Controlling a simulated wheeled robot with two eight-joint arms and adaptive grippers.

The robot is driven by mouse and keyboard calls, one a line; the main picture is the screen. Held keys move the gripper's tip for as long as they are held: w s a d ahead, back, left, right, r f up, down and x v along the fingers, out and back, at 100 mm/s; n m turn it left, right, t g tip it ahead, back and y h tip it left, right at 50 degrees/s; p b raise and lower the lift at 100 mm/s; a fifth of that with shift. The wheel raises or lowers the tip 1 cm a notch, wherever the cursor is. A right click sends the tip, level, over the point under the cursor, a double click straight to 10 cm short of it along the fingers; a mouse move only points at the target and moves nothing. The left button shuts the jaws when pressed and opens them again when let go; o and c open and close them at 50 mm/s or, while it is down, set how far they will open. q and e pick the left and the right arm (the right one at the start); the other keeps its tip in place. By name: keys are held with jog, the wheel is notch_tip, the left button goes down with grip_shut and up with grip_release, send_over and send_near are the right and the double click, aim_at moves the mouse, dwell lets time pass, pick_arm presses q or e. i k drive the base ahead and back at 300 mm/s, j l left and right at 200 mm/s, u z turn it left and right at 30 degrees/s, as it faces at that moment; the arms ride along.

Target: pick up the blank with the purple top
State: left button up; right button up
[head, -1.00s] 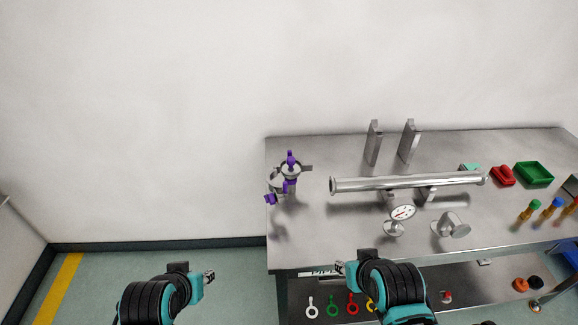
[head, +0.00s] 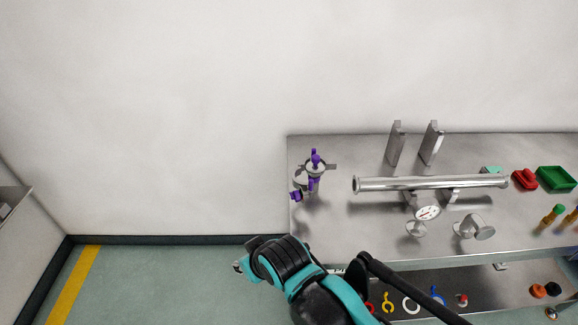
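The only purple I see is on a metal valve-like fitting (head: 315,168) at the left end of the steel bench. It has a purple upright part on top and more purple parts low on its left. I cannot tell whether this is the blank with the purple top. My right gripper (head: 240,266) is at the lower middle, pointing left, in front of the bench's left end and apart from the fitting. Its fingers are mostly hidden behind my arm, so its opening is unclear. My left gripper is out of view.
A long steel pipe (head: 430,184) lies across the bench (head: 350,235), with two upright plates behind and a dial gauge (head: 427,213) in front. A red block (head: 524,179), green tray (head: 557,178) and coloured-top pieces stand right. Coloured rings lie on the lower shelf.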

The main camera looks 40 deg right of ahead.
aim_at(314, 165)
jog(key=i+j, duration=0.8)
jog(key=j, duration=0.15)
jog(key=i+z, duration=0.45)
jog(key=i+j+z, duration=0.2)
jog(key=z, duration=0.25)
jog(key=i+z, duration=0.2)
jog(key=z, duration=0.25)
jog(key=i+z, duration=0.15)
jog(key=z, duration=0.35)
jog(key=i+j+z, duration=0.15)
jog(key=z, duration=0.3)
jog(key=i+j+z, duration=0.15)
jog(key=z, duration=0.35)
jog(key=i+j+z, duration=0.1)
jog(key=j+z, duration=0.15)
jog(key=z, duration=0.2)
